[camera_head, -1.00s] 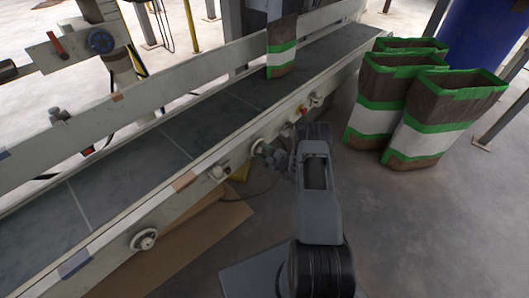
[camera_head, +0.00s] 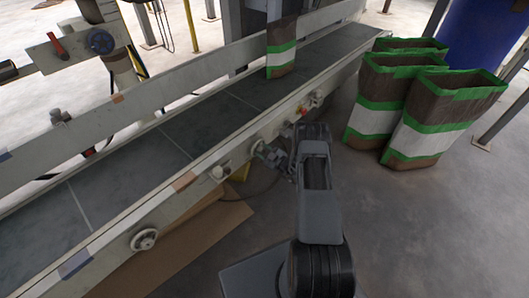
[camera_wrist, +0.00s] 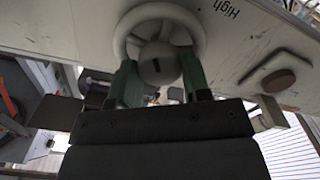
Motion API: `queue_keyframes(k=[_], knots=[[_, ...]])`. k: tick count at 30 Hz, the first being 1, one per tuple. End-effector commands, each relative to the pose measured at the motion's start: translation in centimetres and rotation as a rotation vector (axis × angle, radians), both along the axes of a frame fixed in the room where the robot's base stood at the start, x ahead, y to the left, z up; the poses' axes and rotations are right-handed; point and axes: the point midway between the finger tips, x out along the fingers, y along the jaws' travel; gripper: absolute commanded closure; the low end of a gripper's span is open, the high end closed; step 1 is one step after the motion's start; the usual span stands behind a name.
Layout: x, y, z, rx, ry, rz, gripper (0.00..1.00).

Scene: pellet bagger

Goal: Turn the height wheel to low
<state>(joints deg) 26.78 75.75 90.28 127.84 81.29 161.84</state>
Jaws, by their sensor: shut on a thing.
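The height wheel (camera_wrist: 143,22) is a white handwheel with a round grey hub (camera_wrist: 159,63) on the conveyor's side rail. In the wrist view it is at the top centre, with the word "High" printed to its right. My gripper (camera_wrist: 160,75) is shut on the wheel, its two green fingers on either side of the hub. In the head view my gripper (camera_head: 268,153) reaches the front side of the conveyor, and the wheel (camera_head: 257,147) is largely hidden behind it. No "Low" label shows in the wrist view.
The conveyor (camera_head: 160,150) runs diagonally, with a brown, white and green bag (camera_head: 281,48) standing on it. Other wheels (camera_head: 144,239) and knobs (camera_head: 316,98) sit along the same rail. Several open bags (camera_head: 437,117) stand on the floor at right. Flat cardboard (camera_head: 190,240) lies below the conveyor.

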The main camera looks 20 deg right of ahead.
Motion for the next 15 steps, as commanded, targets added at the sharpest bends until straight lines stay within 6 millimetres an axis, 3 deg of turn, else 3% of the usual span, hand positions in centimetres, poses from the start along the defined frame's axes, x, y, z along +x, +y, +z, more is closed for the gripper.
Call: queue_keyframes(k=[8,9,15], knots=[[0.04,0.02,0.04,0.002,0.000,0.000,0.80],[0.04,0.02,0.04,0.002,0.000,0.000,0.55],[0.02,0.01,0.04,0.001,0.000,0.000,0.36]])
